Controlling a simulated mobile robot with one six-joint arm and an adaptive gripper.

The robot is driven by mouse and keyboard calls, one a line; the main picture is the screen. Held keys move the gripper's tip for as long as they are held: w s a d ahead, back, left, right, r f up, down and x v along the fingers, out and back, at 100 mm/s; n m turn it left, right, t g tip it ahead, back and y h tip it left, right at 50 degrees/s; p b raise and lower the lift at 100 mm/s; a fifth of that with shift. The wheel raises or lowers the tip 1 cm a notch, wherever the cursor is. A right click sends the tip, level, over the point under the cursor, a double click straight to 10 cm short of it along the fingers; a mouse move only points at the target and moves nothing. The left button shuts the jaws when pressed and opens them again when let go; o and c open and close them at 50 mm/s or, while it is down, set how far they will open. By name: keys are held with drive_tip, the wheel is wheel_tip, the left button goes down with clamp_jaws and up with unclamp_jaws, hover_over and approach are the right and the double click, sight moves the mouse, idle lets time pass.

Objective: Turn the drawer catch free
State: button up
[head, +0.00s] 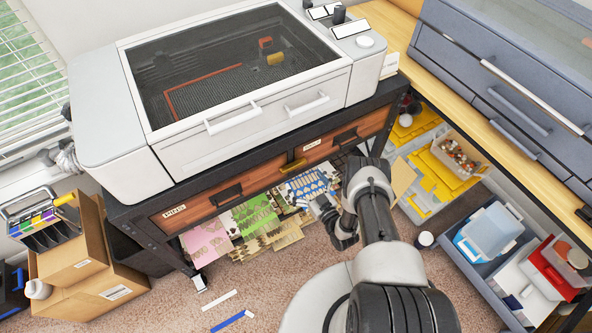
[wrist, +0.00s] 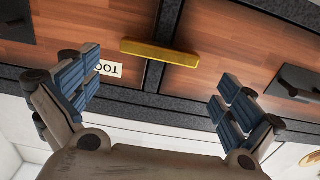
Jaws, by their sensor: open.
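The drawer catch (wrist: 160,52) is a brass-yellow bar in the wrist view. It lies nearly level, slightly tilted, across the dark divider between two wooden drawer fronts. It also shows small in the head view (head: 294,165), between the left drawer (head: 222,196) and the right drawer (head: 345,136). My gripper (wrist: 155,98) is open and empty, its blue-padded fingers spread wide to either side of the catch and apart from it. In the head view my gripper (head: 332,218) hangs in front of and below the drawers, right of the catch.
A white lidded machine (head: 248,115) stands on the black bench above the drawers. Sheets (head: 250,217) stick out beneath. An open drawer with tubs (head: 490,235) stands at right, cardboard boxes (head: 85,265) at left. Strips (head: 228,320) lie on the otherwise clear carpet in front.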

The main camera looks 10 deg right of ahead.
sight(295, 168)
drive_tip(key=b+x, duration=0.1)
drive_tip(key=x, duration=0.4)
drive_tip(key=shift+w+a, duration=0.15)
drive_tip(key=shift+w, duration=0.2)
drive_tip(key=shift+c, duration=0.4)
drive_tip(key=c, duration=0.7)
